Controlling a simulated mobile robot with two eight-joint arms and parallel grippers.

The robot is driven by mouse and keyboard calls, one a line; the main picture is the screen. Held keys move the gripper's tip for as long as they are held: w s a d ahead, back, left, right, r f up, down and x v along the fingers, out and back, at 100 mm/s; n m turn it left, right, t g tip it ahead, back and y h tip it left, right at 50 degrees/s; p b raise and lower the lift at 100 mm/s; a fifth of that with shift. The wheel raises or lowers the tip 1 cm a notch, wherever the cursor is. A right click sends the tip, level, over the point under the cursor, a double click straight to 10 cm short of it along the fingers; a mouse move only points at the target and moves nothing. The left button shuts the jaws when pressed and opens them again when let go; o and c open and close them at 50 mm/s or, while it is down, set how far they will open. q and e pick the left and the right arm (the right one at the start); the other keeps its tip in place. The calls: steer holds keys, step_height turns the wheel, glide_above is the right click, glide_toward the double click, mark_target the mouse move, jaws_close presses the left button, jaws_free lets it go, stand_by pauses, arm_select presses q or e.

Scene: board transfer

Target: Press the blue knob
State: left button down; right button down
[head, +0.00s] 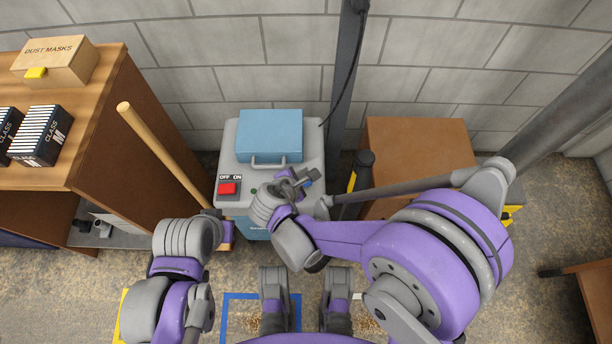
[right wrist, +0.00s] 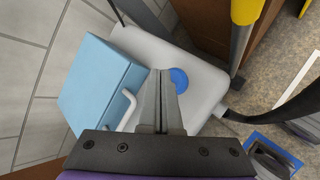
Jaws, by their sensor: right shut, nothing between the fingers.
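The blue knob (right wrist: 180,79) is a round disc on the pale grey top of a machine (head: 229,150). In the right wrist view it shows just right of the tips of my right gripper (right wrist: 167,75), which hides part of its left edge. The fingers are together with nothing between them. In the head view my right gripper (head: 297,181) is over the front right of the machine top. Whether it touches the knob, I cannot tell. My left arm is at the lower left of the head view, and its fingers cannot be made out clearly.
A blue lid with a handle (head: 270,136) and a red OFF/ON switch (head: 228,188) are on the machine. A wooden handle (head: 160,150) leans at the left beside a brown shelf (head: 110,125). A dark post (head: 345,90) and a brown box (head: 415,145) stand behind right.

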steer(key=shift+f, duration=0.1)
stand_by(0.4)
steer(key=shift+f+b, duration=0.35)
steer(key=shift+b, duration=0.05)
steer(key=shift+f+b, duration=1)
steer(key=shift+f, duration=0.3)
stand_by(1.1)
steer(key=shift+r, duration=0.1)
steer(key=shift+r+p, duration=1.2)
steer(key=shift+r, duration=0.45)
step_height(320, 180, up, 5)
steer(key=p, duration=0.3)
stand_by(2.1)
